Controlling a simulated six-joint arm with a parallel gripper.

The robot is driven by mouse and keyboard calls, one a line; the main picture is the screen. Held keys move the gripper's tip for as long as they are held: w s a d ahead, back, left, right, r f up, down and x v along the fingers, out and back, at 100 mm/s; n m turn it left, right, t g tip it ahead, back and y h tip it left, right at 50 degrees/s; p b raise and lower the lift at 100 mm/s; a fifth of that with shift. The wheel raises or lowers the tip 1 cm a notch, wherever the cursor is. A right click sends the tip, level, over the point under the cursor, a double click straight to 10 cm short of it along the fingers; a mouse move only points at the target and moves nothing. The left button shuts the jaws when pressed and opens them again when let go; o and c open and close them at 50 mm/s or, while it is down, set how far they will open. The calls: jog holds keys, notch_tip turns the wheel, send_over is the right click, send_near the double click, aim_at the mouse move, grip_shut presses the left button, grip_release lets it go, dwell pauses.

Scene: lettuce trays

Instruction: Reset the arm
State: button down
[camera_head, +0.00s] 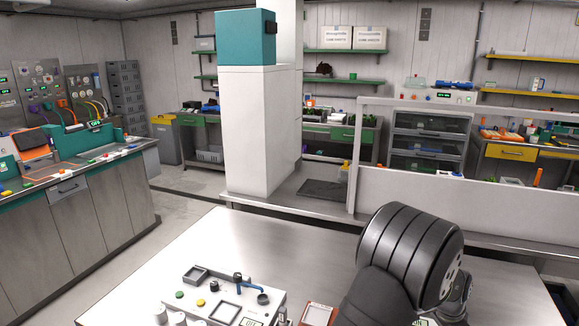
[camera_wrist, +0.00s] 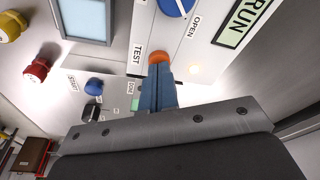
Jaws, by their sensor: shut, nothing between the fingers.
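My gripper (camera_wrist: 158,72) shows in the wrist view as two blue-grey fingers held together, with nothing between them. Their tips are at an orange round part (camera_wrist: 160,57) beside the TEST label on a light control panel (camera_wrist: 125,62). I cannot tell whether they touch it. In the head view my dark arm (camera_head: 410,255) reaches over the steel table (camera_head: 310,245) at the lower right. The gripper itself is out of sight there.
The panel carries a blue knob (camera_wrist: 94,86), a red knob (camera_wrist: 37,70), a yellow knob (camera_wrist: 10,27) and a RUN sign (camera_wrist: 240,20). In the head view a white device (camera_head: 250,298) stands at the table's front. The table behind it is clear.

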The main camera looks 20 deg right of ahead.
jog(key=c, duration=0.6)
grip_release()
jog(key=shift+w, duration=0.1)
jog(key=o, duration=0.6)
jog(key=w+a, duration=0.1)
jog(key=w+a+t+h, duration=0.1)
jog(key=a, duration=0.1)
jog(key=w+a+t, duration=0.1)
jog(key=a, duration=0.1)
jog(key=shift+w+r+h, duration=0.2)
jog(key=shift+r+h, duration=0.1)
jog(key=shift+r, duration=0.1)
jog(key=s+a+n+h, duration=0.1)
jog(key=a, duration=0.1)
jog(key=s+a+n+t+h, duration=0.1)
jog(key=a+h, duration=0.1)
jog(key=a, duration=0.1)
jog(key=s+a+n+h, duration=0.1)
jog(key=a+n, duration=0.1)
jog(key=a, duration=0.1)
jog(key=shift+s+a+t, duration=0.2)
jog(key=shift+t, duration=0.1)
jog(key=s+a+r+n+t+h, duration=0.2)
jog(key=a+r+n+h, duration=0.25)
jog(key=a, duration=0.65)
jog(key=shift+m+y, duration=0.25)
jog(key=x, duration=1)
jog(key=shift+r, duration=0.2)
jog(key=v, duration=1)
jog(key=shift+s, duration=0.15)
